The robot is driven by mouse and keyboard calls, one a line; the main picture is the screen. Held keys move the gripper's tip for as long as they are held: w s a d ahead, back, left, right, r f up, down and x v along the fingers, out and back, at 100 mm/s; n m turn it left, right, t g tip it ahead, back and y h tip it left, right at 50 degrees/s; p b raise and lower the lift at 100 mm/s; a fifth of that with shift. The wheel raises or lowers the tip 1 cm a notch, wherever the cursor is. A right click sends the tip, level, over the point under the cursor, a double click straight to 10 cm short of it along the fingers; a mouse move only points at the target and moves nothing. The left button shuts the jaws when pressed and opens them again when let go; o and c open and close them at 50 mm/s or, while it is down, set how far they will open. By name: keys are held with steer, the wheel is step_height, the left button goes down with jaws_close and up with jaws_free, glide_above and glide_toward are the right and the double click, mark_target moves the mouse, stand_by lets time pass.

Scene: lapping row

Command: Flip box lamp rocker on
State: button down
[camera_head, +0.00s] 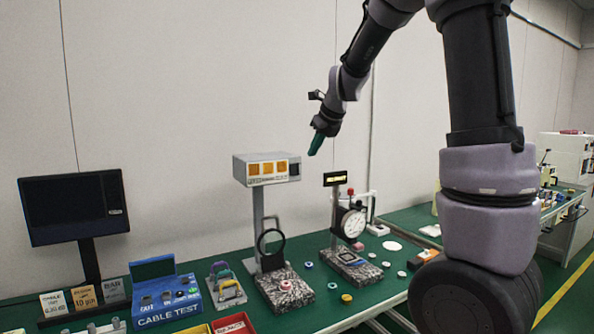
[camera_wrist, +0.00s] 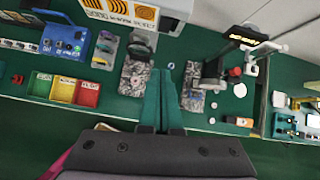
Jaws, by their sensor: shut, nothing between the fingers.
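The box lamp (camera_head: 260,181) is a grey box with orange panels on its front, held up on a grey post. Its dark rocker (camera_head: 294,169) sits at the right end of the front face; I cannot tell which way it is tipped. My gripper (camera_head: 314,150) has teal fingers, shut and empty. In the head view it hangs above and to the right of the box, apart from it. In the wrist view the box's striped orange front (camera_wrist: 119,8) shows at the top, cut by the frame edge, beyond the gripper (camera_wrist: 161,75).
A dial gauge stand (camera_head: 350,222) with a small lit display (camera_head: 335,179) stands right of the lamp. A blue cable tester (camera_head: 165,300), a dark monitor (camera_head: 75,207) and colored bins (camera_wrist: 64,90) are to the left. A plain wall stands behind the green bench (camera_head: 215,247).

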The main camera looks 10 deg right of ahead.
mark_target(293, 170)
steer(key=shift+m, duration=0.8)
steer(key=shift+f, duration=0.1)
steer(key=shift+w+a+r+x, duration=0.1)
steer(key=shift+w+r+x, duration=0.25)
steer(key=shift+x, duration=1.75)
steer(key=shift+w+a+r+x, duration=0.1)
steer(key=shift+w+r+x, duration=0.25)
steer(key=shift+x, duration=1.8)
steer(key=shift+w+a+r+x, duration=0.15)
steer(key=shift+w+x, duration=0.3)
steer(key=shift+x, duration=1.65)
steer(key=shift+w+f, duration=0.1)
steer(key=shift+w, duration=0.15)
